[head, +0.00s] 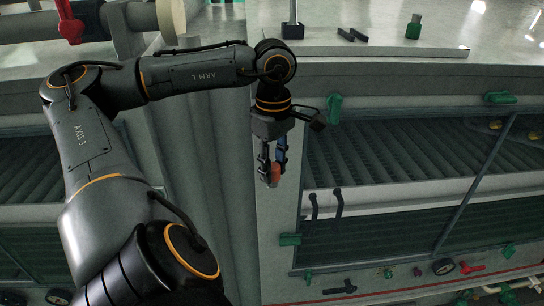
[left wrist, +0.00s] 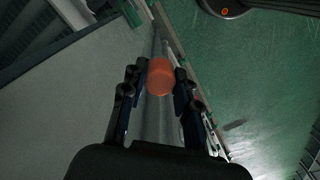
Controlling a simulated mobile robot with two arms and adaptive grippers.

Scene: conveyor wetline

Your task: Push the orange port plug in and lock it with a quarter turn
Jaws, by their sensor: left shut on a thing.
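The orange port plug (left wrist: 160,76) shows as a rounded orange piece between the two fingers of my left gripper (left wrist: 158,88) in the left wrist view. In the head view, my left gripper (head: 271,172) points down in front of a light grey panel, and a bit of orange shows between its fingertips. The gripper is shut on the plug. The fingers partly cover the plug, and I cannot tell whether it touches the panel. The port is not clearly visible. My right gripper is not in view.
A grey machine with dark windows and green latches (head: 335,108) fills the right side. Two black handles (head: 338,203) stick out there. A flat top holds a small green block (head: 413,28) and black bars (head: 352,35). A red valve handle (head: 69,22) sits upper left.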

